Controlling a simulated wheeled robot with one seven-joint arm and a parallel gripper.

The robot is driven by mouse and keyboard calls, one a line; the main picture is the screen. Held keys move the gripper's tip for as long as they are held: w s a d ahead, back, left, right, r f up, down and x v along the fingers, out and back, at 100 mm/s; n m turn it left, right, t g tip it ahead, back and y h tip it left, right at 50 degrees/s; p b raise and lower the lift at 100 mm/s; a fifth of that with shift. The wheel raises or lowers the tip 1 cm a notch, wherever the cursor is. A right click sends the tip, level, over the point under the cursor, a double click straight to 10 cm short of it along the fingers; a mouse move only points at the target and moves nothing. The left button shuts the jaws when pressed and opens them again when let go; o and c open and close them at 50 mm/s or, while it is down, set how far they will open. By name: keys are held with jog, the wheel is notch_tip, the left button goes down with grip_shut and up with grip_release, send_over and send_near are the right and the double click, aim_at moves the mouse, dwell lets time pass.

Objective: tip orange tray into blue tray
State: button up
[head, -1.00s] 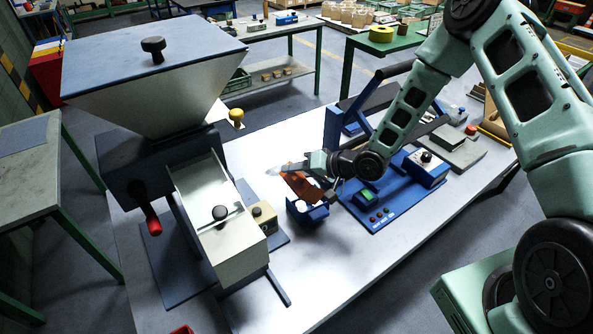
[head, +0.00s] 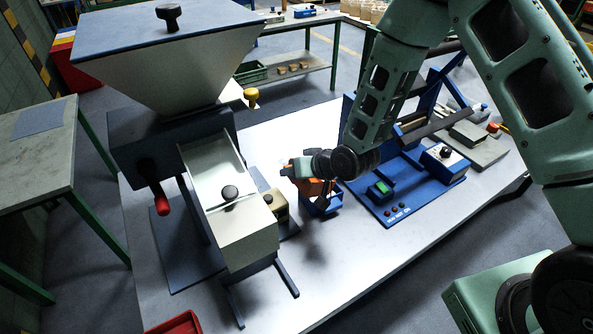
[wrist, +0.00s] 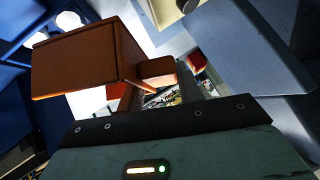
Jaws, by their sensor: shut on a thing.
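My gripper (head: 300,169) is shut on the orange tray (head: 309,187) and holds it over the blue tray (head: 323,205), which stands on the pale table. The orange tray is tilted, and my gripper hides part of it in the head view. In the wrist view the orange tray (wrist: 85,62) fills the upper left, with a small orange tab on its right side towards my gripper. Its inside does not show, so I cannot tell what it holds. The blue tray is partly hidden behind the orange tray and my gripper.
A hopper machine (head: 160,70) with a pale chute (head: 215,180) and red-handled lever stands close on the left. A small beige box (head: 276,204) is beside the chute. A blue fixture (head: 405,190) with buttons stands right. The table front (head: 330,265) is clear.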

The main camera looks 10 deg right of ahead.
jog(key=shift+s+a+f+n+h+b, duration=0.2)
jog(key=shift+a+f+n+h+b, duration=0.2)
jog(key=shift+a+f+h+b, duration=0.45)
jog(key=shift+s+a+f+n+t+h+b, duration=0.1)
jog(key=shift+a+f+n+t+h+b, duration=0.2)
jog(key=shift+f+h, duration=0.3)
jog(key=shift+s+a+f+n+t+h+b, duration=0.15)
jog(key=shift+f+n+h+b, duration=0.15)
jog(key=shift+f+n+h, duration=0.2)
jog(key=shift+w, duration=0.1)
jog(key=shift+r+p, duration=1.65)
jog(key=shift+r, duration=0.9)
